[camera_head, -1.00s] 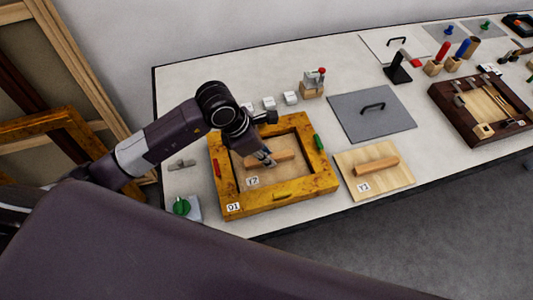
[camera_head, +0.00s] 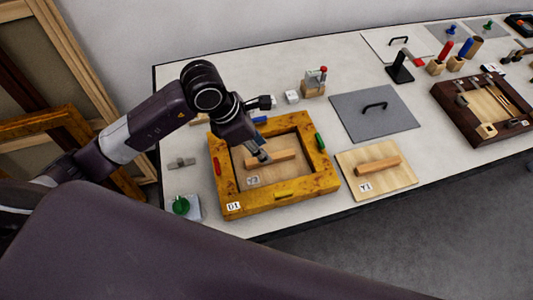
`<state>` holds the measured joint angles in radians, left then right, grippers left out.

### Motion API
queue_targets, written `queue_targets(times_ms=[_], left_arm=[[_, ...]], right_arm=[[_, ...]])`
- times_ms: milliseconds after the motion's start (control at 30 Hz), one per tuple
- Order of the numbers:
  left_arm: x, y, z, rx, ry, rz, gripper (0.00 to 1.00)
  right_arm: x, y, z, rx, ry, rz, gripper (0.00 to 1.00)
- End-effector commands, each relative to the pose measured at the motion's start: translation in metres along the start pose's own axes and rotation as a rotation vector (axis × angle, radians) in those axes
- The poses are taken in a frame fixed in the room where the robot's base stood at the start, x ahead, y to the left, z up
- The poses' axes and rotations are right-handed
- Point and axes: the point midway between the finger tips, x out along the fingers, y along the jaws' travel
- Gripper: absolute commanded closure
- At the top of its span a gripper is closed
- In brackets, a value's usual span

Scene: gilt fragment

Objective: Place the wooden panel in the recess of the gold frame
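The gold frame (camera_head: 222,197) lies flat on the table, tagged D1. A light wooden panel (camera_head: 283,177) with a bar handle (camera_head: 284,155) and a small dim tag lies within the frame's opening. I cannot tell whether it sits flush. My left gripper (camera_head: 264,158) points down into the opening, its fingertips at the handle's left part. Whether they are shut on the handle is too small to tell. A second wooden panel (camera_head: 402,179), tagged Y1, with its own bar handle lies on the table right of the frame. My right gripper is not in view.
Red (camera_head: 217,167), green (camera_head: 320,142) and yellow pieces sit on the frame's rim. A grey plate (camera_head: 395,125) with a black handle lies behind panel Y1. A dark wooden tray (camera_head: 465,125) holds tools at right. A green knob (camera_head: 181,205) stands front left.

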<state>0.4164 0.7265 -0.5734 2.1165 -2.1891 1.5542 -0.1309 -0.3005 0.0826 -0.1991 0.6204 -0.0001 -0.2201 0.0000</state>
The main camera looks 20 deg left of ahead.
Motion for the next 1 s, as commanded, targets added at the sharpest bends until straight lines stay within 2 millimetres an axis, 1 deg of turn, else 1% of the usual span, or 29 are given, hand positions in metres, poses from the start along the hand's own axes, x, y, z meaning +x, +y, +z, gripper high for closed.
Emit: queue_targets(times_ms=[33, 100, 200, 300, 400, 567, 1000], left_arm=[[-0.011, 0.002, -0.001, 0.003, -0.002, 0.007, 0.67], [-0.026, 0.002, 0.0, 0.003, -0.002, 0.007, 0.67], [-0.045, 0.001, -0.001, 0.003, 0.0, 0.006, 0.67], [-0.059, 0.001, 0.0, 0.001, -0.002, 0.004, 0.67], [-0.068, 0.0, -0.001, 0.001, 0.001, 0.001, 0.67], [-0.073, 0.0, 0.0, 0.0, 0.001, 0.0, 0.67], [-0.073, 0.0, 0.0, 0.0, 0.001, 0.0, 0.67]], right_arm=[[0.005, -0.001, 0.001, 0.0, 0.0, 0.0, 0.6], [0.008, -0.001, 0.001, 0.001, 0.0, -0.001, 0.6], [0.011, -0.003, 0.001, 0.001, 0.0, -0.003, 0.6], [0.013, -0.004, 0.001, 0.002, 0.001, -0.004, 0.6], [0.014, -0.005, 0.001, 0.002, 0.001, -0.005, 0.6], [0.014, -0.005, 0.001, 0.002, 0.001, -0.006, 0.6], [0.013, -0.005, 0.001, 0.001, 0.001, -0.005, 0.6]])
